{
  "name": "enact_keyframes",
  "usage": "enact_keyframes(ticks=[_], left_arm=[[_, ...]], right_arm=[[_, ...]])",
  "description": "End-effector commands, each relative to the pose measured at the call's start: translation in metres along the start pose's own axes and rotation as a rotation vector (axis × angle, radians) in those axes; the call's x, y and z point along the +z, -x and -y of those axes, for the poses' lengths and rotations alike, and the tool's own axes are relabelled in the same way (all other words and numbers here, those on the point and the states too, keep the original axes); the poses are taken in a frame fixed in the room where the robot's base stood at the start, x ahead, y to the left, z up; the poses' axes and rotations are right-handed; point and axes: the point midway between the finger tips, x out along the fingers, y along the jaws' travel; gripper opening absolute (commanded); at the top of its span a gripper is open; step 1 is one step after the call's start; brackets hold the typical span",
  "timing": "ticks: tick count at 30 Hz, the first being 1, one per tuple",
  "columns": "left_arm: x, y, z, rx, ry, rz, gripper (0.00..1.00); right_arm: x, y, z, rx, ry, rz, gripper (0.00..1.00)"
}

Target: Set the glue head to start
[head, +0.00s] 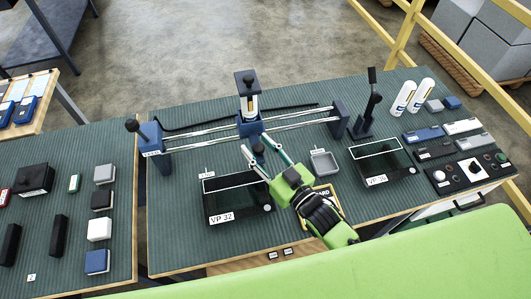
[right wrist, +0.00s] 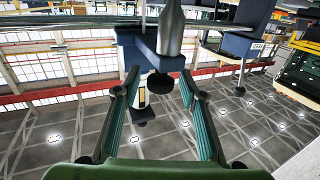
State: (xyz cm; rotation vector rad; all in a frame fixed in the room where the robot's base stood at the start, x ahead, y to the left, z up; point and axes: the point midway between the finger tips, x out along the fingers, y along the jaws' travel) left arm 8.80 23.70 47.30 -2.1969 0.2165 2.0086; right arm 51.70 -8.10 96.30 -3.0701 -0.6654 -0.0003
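The glue head (head: 251,124), a blue carriage with an upright white cartridge and a dark top, sits about midway along two silver rails (head: 200,131). A blue left end block (head: 154,150) bears a small label too small to read surely. A blue right end block (head: 339,118) closes the other end. My right gripper (head: 258,150) is at the front of the glue head, its teal fingers apart around a dark knob. In the right wrist view the dark knob (right wrist: 160,86) lies between the spread fingertips; contact cannot be told. My left gripper is out of view.
Two framed black trays stand in front, labelled VP 32 (head: 236,205) and VP 31 (head: 384,168). A black lever stand (head: 367,115) and white cartridges (head: 404,96) are at right.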

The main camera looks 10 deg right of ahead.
Motion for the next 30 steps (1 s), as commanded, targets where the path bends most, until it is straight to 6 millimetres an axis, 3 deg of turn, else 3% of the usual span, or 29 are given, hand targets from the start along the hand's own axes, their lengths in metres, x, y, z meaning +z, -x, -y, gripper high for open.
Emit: enact_keyframes(ticks=[18, 30], left_arm=[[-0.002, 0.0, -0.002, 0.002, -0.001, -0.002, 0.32], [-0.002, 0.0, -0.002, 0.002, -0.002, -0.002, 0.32]], right_arm=[[0.001, 0.105, 0.0, 0.0, 0.0, 0.003, 0.38], [0.0, 0.118, 0.0, 0.0, 0.001, -0.001, 0.38]])
